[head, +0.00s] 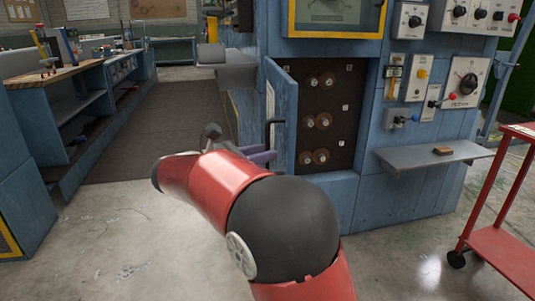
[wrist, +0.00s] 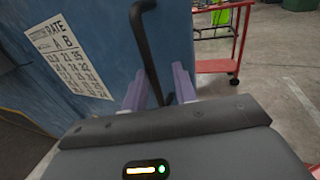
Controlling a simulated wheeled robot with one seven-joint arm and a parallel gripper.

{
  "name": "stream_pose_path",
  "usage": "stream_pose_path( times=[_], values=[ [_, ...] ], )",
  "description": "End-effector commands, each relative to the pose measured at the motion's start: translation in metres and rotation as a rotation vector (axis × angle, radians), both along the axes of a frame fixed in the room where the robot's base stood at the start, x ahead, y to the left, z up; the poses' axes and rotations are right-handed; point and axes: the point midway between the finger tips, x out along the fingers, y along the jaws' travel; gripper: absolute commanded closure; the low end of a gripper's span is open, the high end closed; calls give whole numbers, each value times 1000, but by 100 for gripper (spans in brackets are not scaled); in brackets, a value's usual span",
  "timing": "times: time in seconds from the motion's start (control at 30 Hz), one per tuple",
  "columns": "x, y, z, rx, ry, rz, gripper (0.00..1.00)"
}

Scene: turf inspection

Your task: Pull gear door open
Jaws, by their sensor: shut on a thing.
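The gear door (head: 285,95) is a blue panel hinged on the cabinet. It stands swung open, showing the dark gear compartment (head: 338,95) with several brownish round gears. A black bar handle (head: 269,136) is on the door's outer face. It also shows in the wrist view (wrist: 147,50), running down between the purple fingers. My gripper (head: 262,154) is shut on this handle. In the wrist view my gripper (wrist: 160,90) has one finger on each side of the bar. My red and black arm hides the lower part of the scene in the head view.
A printed rate chart (wrist: 68,55) is on the blue door face. A small grey shelf (head: 430,155) and switches are on the cabinet's right. A red cart (head: 500,240) stands at the right. A blue workbench (head: 75,95) is at the left. The floor between is clear.

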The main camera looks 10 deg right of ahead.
Motion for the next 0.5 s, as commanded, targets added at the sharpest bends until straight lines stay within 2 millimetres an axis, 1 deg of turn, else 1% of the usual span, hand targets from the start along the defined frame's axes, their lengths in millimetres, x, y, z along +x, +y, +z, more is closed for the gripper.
stream_pose_path(
  times=[0.5],
  values=[
    [23, 29, 0, 0, -2, -1, 84]
  ],
)
